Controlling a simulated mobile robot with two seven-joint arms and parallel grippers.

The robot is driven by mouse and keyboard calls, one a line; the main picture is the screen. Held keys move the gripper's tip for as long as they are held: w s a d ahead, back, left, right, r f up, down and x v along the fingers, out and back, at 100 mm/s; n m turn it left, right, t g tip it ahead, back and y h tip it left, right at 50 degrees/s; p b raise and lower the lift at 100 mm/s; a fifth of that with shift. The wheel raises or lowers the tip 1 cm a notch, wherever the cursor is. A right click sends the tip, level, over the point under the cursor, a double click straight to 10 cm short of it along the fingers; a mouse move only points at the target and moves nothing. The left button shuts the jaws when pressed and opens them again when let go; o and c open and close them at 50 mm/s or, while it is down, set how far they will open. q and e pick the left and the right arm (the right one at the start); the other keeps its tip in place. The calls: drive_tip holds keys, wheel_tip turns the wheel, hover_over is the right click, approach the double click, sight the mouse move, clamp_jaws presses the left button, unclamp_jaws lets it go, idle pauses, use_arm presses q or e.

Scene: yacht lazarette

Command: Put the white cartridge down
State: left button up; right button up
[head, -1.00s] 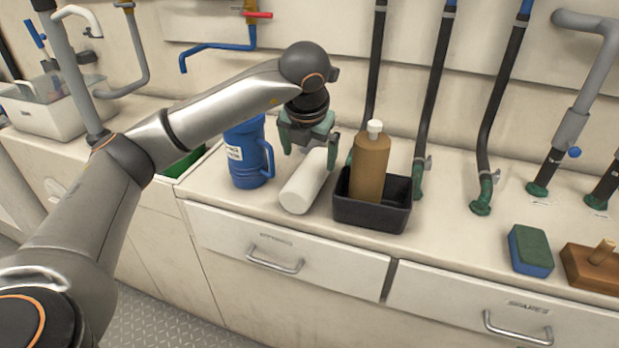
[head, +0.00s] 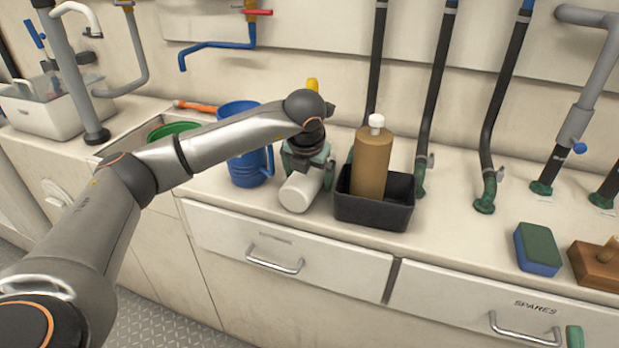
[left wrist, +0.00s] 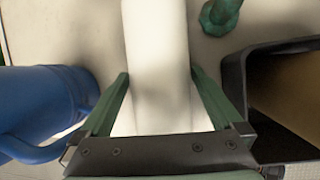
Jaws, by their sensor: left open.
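The white cartridge (head: 299,191) lies on its side on the counter (head: 460,245), between the blue jug (head: 248,165) and the black bin. My left gripper (head: 306,163) is low over its rear part. In the left wrist view the cartridge (left wrist: 157,50) runs between the two green fingers of my left gripper (left wrist: 160,78), which stand open on either side of it. The gripper hides part of the cartridge in the head view. A green tip at the lower right edge of the head view looks like a finger of my right gripper (head: 575,337); the rest is out of frame.
The black bin (head: 370,212) with a brown bottle (head: 372,163) stands close on the right; the jug is close on the left. Hoses rise behind. A sponge (head: 537,249) and a wooden block (head: 598,266) lie far right. Counter between bin and sponge is clear.

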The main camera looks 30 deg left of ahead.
use_arm(q)
drive_tip(key=c, duration=1.2)
drive_tip(key=shift+r, duration=0.1)
